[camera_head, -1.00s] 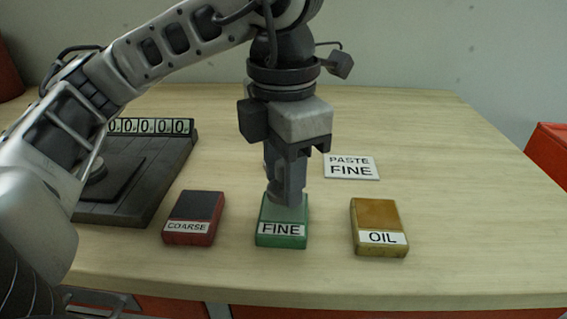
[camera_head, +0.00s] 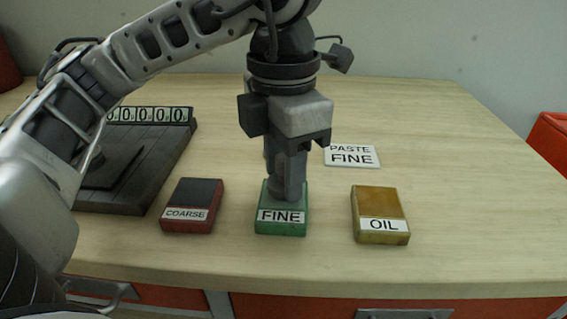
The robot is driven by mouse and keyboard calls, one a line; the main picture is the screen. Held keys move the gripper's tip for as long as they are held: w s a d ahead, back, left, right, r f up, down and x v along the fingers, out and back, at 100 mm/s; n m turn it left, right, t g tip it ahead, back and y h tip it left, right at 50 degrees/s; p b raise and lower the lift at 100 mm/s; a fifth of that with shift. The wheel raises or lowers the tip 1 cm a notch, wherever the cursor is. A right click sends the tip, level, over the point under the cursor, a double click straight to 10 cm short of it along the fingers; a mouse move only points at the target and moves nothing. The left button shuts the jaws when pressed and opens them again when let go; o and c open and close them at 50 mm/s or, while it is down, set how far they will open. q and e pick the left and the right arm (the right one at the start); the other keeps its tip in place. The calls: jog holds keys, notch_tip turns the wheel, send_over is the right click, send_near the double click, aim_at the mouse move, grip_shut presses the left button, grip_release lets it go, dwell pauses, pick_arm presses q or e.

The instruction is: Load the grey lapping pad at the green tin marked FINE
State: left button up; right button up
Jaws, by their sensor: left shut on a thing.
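My left gripper (camera_head: 287,190) points straight down over the green tin marked FINE (camera_head: 283,228). It is shut on the grey lapping pad (camera_head: 281,194), which is mostly hidden between and under the fingers. The pad's lower end is at the tin's top face; I cannot tell whether it touches or is slightly above. The tin lies flat on the table with its label facing me. My right gripper is out of view.
A red tin marked COARSE (camera_head: 191,206) lies left of the green tin, a yellow tin marked OIL (camera_head: 380,214) right. A white card reading PASTE FINE (camera_head: 352,156) lies behind. A dark plate with a number strip (camera_head: 125,205) is at left. The table's right side is clear.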

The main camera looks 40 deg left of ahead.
pick_arm(q)
jog(key=shift+f+b, duration=0.55)
jog(key=shift+b, duration=0.05)
dwell(1.5)
jog(key=shift+r, duration=0.1)
jog(key=shift+r+p, duration=2.65)
jog(key=shift+r, duration=0.85)
jog(key=shift+f, duration=0.1)
